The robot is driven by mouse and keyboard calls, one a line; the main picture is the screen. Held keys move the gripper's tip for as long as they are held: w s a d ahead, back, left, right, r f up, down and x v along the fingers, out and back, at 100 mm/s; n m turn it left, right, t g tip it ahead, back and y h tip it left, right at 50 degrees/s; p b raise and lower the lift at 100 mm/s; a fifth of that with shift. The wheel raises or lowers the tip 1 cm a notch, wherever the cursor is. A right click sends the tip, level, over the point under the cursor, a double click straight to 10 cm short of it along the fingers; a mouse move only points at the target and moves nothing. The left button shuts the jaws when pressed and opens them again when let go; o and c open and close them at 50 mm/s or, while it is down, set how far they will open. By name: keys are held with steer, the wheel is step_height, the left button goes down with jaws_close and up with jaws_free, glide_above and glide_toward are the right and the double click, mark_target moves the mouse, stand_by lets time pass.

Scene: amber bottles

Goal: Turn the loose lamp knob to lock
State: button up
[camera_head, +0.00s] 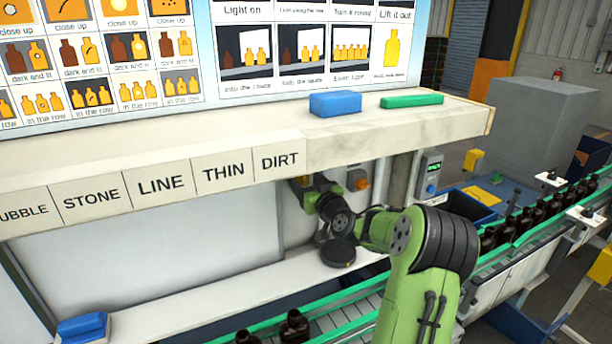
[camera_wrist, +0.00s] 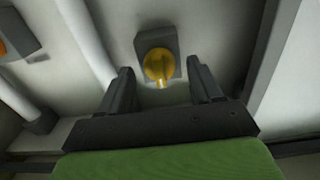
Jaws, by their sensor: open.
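A yellow knob (camera_wrist: 158,64) sits on a grey mounting plate (camera_wrist: 169,41) on a pale wall in the wrist view. A lighter yellow tip points toward the bottom of that picture. My gripper (camera_wrist: 161,76) is open, with one dark finger on each side of the knob. Gaps show between the knob and both fingers; whether the fingertips reach its depth I cannot tell. In the head view my gripper (camera_head: 304,190) is under the shelf, near the wall. The knob cannot be made out clearly there, behind my gripper and arm.
An orange button on a grey box (camera_head: 358,180) is right of my gripper. White pipes (camera_wrist: 84,42) run beside the knob. The labelled shelf (camera_head: 400,129) overhangs my arm. Below is a conveyor (camera_head: 345,316) with brown bottles (camera_head: 294,327).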

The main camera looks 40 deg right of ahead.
steer(key=shift+w+d, duration=0.15)
steer(key=shift+w, duration=0.25)
steer(key=shift+s, duration=0.1)
steer(key=shift+c, duration=0.3)
steer(key=c, duration=1)
